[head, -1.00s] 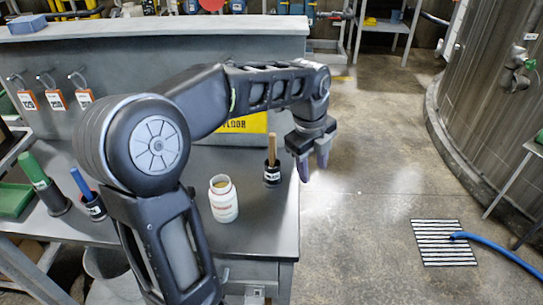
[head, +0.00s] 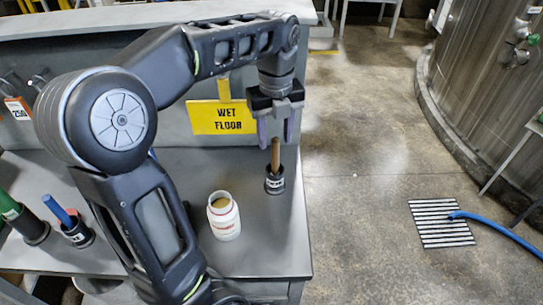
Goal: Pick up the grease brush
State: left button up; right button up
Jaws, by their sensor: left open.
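A brown wooden handle (head: 275,153) stands upright in a small black holder (head: 275,184) with a pale label, near the right edge of the grey bench. I take it as the grease brush; the label is too small to read and its lower end is hidden in the holder. My left gripper (head: 277,136) points down right above it, open, with its fingers to either side of the handle's top in this view. I cannot tell whether they touch it. Two other handles, blue (head: 57,212) and green (head: 9,207), stand in black holders at the left. My right gripper is not in view.
A white jar (head: 223,219) stands open on the bench (head: 258,238), left of the holder. A yellow wet floor sign (head: 222,118) is behind. Right of the bench is open floor with a drain grate (head: 440,223) and a blue hose (head: 498,228).

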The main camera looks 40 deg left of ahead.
aim_at(275, 159)
pick_arm(q)
jog(key=shift+d, duration=0.1)
jog(key=shift+f, duration=1.3)
jog(key=shift+f+p, duration=0.6)
jog(key=shift+f, duration=2.05)
grip_shut()
